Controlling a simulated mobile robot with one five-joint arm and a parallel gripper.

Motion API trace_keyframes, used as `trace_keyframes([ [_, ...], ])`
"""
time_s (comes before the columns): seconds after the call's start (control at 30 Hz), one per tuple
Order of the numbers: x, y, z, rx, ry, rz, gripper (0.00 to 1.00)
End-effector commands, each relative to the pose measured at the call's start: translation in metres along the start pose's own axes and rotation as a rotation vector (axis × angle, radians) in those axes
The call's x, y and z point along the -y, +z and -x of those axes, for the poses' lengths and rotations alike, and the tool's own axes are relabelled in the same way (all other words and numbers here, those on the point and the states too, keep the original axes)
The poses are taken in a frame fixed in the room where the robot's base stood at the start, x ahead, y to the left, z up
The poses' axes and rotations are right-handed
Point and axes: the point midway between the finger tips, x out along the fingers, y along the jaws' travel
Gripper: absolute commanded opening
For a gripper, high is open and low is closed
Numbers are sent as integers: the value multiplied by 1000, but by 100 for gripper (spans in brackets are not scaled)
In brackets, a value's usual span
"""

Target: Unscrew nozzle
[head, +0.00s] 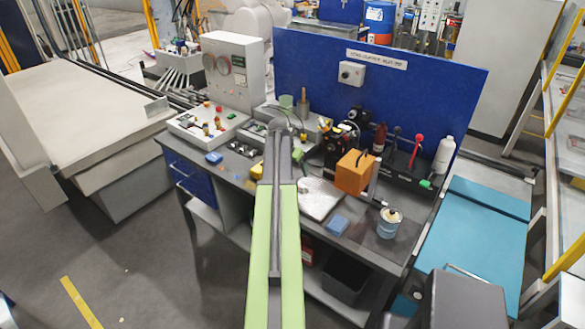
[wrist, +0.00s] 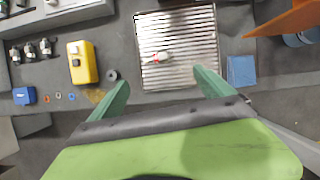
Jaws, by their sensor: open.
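My gripper (wrist: 160,82) shows in the wrist view with its two green fingers spread wide and nothing between them. Just beyond the fingertips lies a ribbed metal plate (wrist: 178,76). A small pale piece with a red spot (wrist: 154,59) lies on the plate, apart from the fingers. It may be a nozzle, but it is too small to tell. Several small metal fittings (wrist: 28,51) stand at the upper left of the wrist view. In the head view my green arm reaches over the bench, and the plate (head: 318,206) shows to its right.
A yellow block (wrist: 83,62) and a blue block (wrist: 24,96) lie left of the plate. A blue square (wrist: 241,70) lies to its right. In the head view an orange box (head: 355,172) and a can (head: 389,222) stand right. A blue panel (head: 420,95) closes the bench's back.

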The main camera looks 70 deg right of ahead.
Motion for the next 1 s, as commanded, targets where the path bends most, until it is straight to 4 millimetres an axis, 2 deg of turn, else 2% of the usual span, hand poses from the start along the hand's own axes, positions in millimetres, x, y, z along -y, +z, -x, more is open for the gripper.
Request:
trace_keyframes([
  [0.03, 0, -2, -16, 0, 0, -1, 92],
  [0.6, -1, -4, -139, -1, 0, -2, 92],
  [0.77, -1, -2, -158, -1, 1, -2, 92],
  [1.0, -2, -1, -157, -1, 1, 0, 92],
])
